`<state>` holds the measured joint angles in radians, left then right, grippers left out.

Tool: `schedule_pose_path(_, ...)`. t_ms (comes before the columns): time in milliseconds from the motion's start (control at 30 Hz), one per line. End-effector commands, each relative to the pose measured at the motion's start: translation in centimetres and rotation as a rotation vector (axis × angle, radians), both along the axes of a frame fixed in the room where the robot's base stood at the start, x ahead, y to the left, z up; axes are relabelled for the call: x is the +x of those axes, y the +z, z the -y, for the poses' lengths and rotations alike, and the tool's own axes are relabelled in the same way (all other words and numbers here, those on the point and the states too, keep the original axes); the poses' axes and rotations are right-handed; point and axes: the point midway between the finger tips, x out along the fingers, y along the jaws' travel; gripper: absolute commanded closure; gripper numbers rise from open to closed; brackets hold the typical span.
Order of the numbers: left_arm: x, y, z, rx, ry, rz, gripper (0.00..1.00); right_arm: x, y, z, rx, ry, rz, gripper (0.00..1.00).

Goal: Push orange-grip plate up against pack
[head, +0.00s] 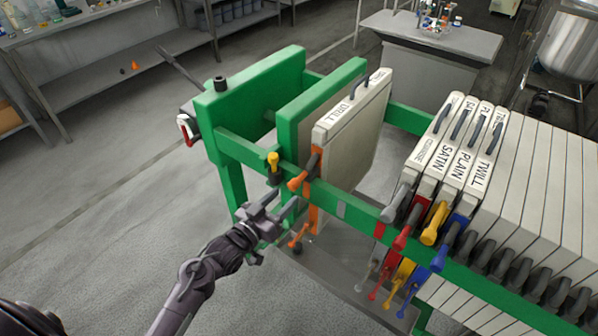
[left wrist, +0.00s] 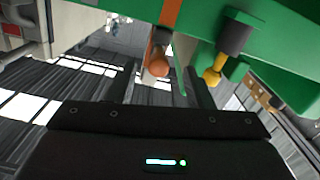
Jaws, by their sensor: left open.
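The orange-grip plate (head: 352,128), a pale plate labelled DRILL, hangs upright in the green frame, next to the green pressing plate. Its upper orange grip (head: 304,170) sticks out over the near rail, with another orange grip below. An orange grip also shows in the left wrist view (left wrist: 158,60). The pack (head: 545,165) of pale plates stands at right, with a wide gap between it and the orange-grip plate. My left gripper (head: 284,207) is open and empty, outside the near rail, just left of and below the upper orange grip. My right gripper is out of view.
The green near rail (head: 358,213) runs between plate and pack. A yellow-knobbed part (head: 273,163) sits on it, near my left gripper. Grey, red, yellow and blue grips (head: 434,222) stick out at the pack's near end. Floor at left is clear.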

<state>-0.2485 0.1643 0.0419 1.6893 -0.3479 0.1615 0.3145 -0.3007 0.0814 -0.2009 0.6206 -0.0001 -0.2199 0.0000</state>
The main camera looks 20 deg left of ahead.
Motion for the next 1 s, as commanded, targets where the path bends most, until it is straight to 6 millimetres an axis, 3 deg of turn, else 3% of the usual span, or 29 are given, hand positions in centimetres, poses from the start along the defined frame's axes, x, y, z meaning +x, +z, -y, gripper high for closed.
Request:
schedule_pose_path(100, 0.7, 1.1, 0.2, -0.006, -0.004, 0.019, 0.53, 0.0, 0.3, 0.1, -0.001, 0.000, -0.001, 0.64)
schedule_pose_path(533, 6.6, 1.0, 2.4, -0.006, -0.003, 0.016, 0.53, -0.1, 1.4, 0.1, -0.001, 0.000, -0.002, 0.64)
schedule_pose_path(933, 7.4, 0.8, 2.7, -0.003, -0.003, 0.015, 0.53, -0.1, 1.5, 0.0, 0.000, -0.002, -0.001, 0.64)
schedule_pose_path(1000, 7.4, 0.8, 2.7, -0.003, -0.003, 0.015, 0.62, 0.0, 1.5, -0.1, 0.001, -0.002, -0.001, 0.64)
